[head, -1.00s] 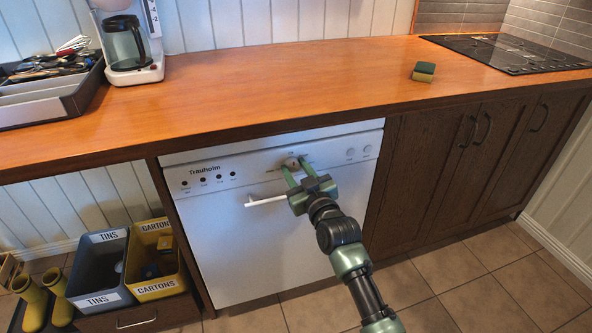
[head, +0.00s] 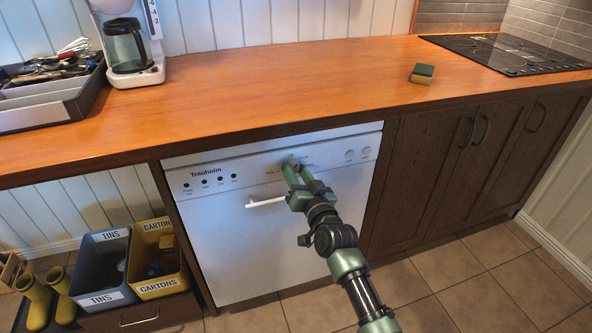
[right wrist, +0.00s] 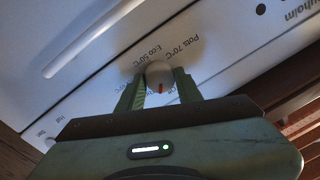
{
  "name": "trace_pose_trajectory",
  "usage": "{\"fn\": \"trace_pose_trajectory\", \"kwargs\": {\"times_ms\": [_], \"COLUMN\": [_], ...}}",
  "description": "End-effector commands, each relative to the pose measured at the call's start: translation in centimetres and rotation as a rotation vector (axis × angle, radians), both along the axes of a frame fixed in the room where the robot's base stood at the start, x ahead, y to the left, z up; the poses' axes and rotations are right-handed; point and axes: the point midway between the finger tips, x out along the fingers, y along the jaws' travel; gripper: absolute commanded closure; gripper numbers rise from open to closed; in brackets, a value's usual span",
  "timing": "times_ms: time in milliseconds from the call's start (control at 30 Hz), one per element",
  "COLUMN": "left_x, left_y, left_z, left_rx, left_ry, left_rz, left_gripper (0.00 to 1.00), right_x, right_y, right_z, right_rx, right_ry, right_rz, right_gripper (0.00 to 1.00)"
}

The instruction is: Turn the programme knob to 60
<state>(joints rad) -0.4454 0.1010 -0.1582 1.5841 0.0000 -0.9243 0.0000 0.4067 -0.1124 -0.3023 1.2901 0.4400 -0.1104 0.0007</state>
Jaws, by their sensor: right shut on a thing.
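The white programme knob (right wrist: 158,74) sits on the dishwasher's control panel. Its orange mark points down in the right wrist view, towards my gripper's palm. "Eco 50°C" and "Pots 70°C" are printed above the knob there; a label at its left is partly covered by a finger, and another at its right is cut off by the other finger. My right gripper (head: 295,166) is shut on the knob, one green finger on each side, and it also shows in the right wrist view (right wrist: 158,90). In the head view the fingers mostly hide the knob. My left gripper is out of view.
The white dishwasher (head: 240,240) has a bar handle (head: 266,201) just below the knob. The wooden worktop (head: 270,90) overhangs the panel. Bins labelled TINS (head: 101,299) and CARTONS (head: 157,287) stand at the left. A sponge (head: 422,73) lies on the worktop.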

Motion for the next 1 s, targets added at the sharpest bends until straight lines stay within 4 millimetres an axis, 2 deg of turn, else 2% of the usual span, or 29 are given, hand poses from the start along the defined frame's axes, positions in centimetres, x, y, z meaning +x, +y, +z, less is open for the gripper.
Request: {"fn": "trace_pose_trajectory", "kwargs": {"times_ms": [200, 500, 1000], "left_x": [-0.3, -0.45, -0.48], "left_y": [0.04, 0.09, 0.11], "left_z": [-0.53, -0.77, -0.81], "left_rx": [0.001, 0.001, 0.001], "left_ry": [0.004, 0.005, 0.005], "left_rz": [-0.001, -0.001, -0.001], "left_gripper": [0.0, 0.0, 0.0], "right_x": [-0.04, -0.04, -0.05], "right_y": [0.01, 0.02, 0.06], "right_z": [-0.15, -0.25, -0.3], "right_rx": [0.175, 0.341, 0.413], "right_ry": [0.06, 0.114, 0.138], "right_rz": [-0.001, 0.0, 0.0], "right_gripper": [1.0, 1.0, 1.0]}}
